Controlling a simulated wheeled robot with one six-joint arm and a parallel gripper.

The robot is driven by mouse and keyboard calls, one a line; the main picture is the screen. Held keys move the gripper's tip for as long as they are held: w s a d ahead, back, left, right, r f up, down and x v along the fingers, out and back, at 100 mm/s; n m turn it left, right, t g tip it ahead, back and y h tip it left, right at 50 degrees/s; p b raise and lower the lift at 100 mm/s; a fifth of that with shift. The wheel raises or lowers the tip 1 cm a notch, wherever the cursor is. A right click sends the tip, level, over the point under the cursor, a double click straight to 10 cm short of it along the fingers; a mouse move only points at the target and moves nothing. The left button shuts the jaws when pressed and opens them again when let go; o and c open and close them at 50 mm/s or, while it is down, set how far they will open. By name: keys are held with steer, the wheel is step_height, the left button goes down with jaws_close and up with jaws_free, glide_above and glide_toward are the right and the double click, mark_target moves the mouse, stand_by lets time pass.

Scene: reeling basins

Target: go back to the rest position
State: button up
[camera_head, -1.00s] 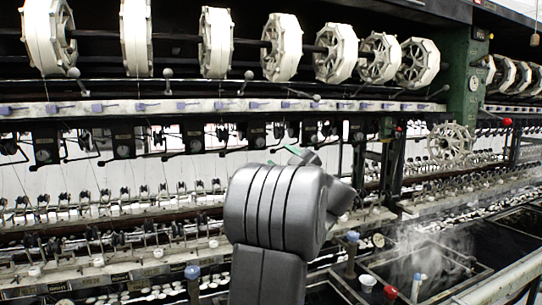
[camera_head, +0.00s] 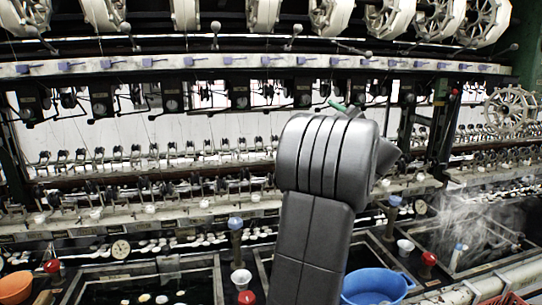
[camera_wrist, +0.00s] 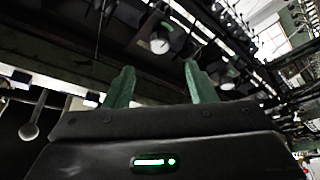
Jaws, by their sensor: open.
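My gripper (camera_wrist: 157,85) shows in the wrist view with its two green fingers well apart and nothing between them. In the head view my grey arm rises in the middle, and only a small green bit of the gripper (camera_head: 338,106) shows behind its top joint. The arm stands in front of the reeling machine, above the basins. Most of the gripper is hidden by my own arm.
A row of white reels (camera_head: 265,14) runs along the top of the machine. Below are dark basins (camera_head: 140,270), one steaming at right. A blue bowl (camera_head: 376,284), an orange bowl (camera_head: 15,286) and red-topped knobs (camera_head: 429,258) are near the front.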

mark_target(307, 100)
steer(key=p+x, duration=0.2)
steer(key=x, duration=0.7)
steer(key=shift+w+a+r, duration=0.15)
steer(key=shift+w, duration=0.2)
steer(key=shift+s, duration=0.15)
